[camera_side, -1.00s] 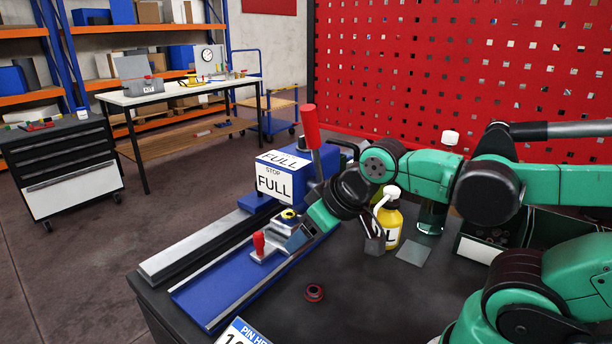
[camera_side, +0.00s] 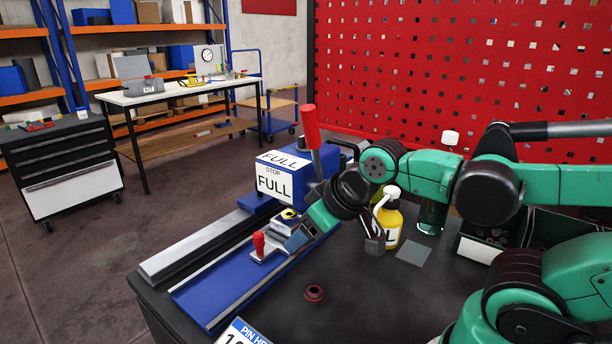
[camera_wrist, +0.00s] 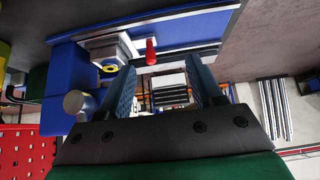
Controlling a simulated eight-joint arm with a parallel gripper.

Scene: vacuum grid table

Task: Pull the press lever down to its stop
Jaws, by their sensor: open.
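The press lever (camera_side: 311,126) has a red grip on a grey rod. It stands nearly upright, leaning slightly left, beside the blue press block (camera_side: 270,150) with its FULL and STOP labels. My gripper (camera_side: 298,238) is low in front of the press, below the lever's red grip and apart from it. In the wrist view my gripper (camera_wrist: 160,80) has its two dark blue fingers spread, with nothing held between them. A small red knob (camera_wrist: 151,52) shows beyond the fingertips. The lever's red grip cannot be made out in the wrist view.
The red knob (camera_side: 258,243) stands on a grey fixture over the blue rail bed (camera_side: 215,297). A yellow bottle (camera_side: 389,224) stands right of my wrist. A red ring (camera_side: 314,292) lies on the dark table, with clear room around it. Dark bins (camera_side: 490,235) stand at right.

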